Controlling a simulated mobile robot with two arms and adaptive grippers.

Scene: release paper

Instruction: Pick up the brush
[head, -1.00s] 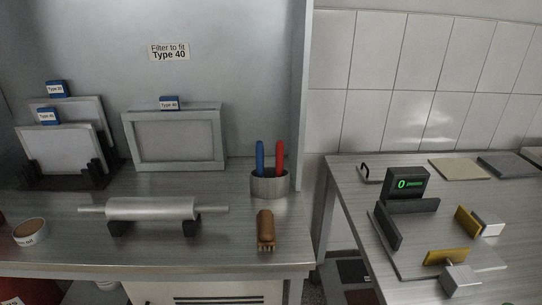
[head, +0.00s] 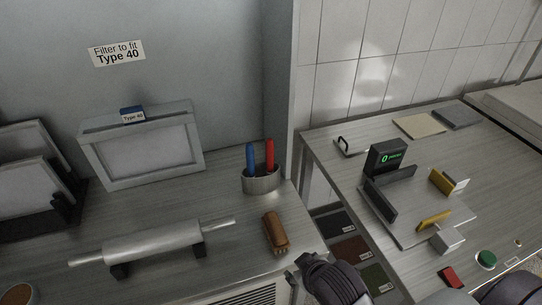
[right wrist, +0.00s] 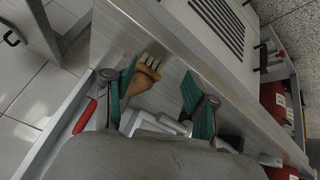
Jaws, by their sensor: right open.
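The brush (head: 275,231) has a brown wooden body and lies on the left bench, near its front right corner. In the right wrist view the brush (right wrist: 144,76) shows with its pale bristles, seen between the fingers and closer to the left one in the picture. My right gripper (right wrist: 159,76) is open and empty, with teal pads on its fingers. In the head view only dark parts of my right arm show, at the bottom right of the brush; the fingertips cannot be made out there. My left gripper is in neither current view.
A metal cup (head: 261,182) with a blue and a red handle stands behind the brush. A roller (head: 150,243) rests on a stand to the left. A gap separates this bench from the right table (head: 340,180), which holds a scale-like device (head: 385,158).

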